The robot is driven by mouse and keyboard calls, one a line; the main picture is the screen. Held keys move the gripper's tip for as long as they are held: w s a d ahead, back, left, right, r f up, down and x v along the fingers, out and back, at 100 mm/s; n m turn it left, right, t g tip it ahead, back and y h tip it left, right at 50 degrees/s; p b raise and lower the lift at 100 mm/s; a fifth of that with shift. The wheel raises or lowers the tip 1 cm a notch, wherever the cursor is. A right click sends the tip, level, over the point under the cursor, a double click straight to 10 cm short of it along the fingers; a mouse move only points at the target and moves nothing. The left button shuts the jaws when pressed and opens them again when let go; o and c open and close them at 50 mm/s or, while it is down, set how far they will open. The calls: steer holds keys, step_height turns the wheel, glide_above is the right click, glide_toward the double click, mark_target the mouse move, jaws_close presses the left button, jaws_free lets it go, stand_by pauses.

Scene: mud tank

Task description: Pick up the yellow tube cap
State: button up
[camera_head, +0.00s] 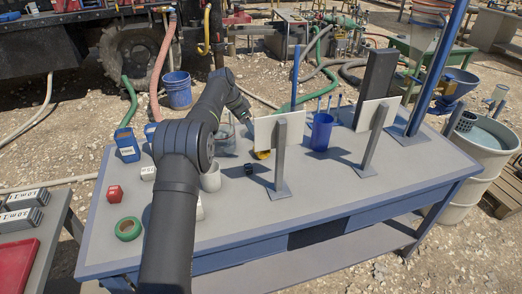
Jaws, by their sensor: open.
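A small yellow object, which looks like the yellow tube cap (262,155), lies on the grey table top (320,205) just below a white panel. The panel seems to hide part of it. My arm reaches up from the bottom of the view and bends down toward the table's far side. My gripper (249,124) points down at the panel's left edge, above and slightly left of the cap. It is open, and its fingertips are small and partly hidden.
A blue cup (321,132) is to the right. The right front table is clear.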

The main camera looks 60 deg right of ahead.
steer(key=x, duration=0.9)
steer(key=shift+w, duration=0.1)
steer(key=shift+x, duration=2.7)
steer(key=shift+d+r, duration=0.1)
steer(key=shift+c, duration=0.2)
steer(key=c, duration=1)
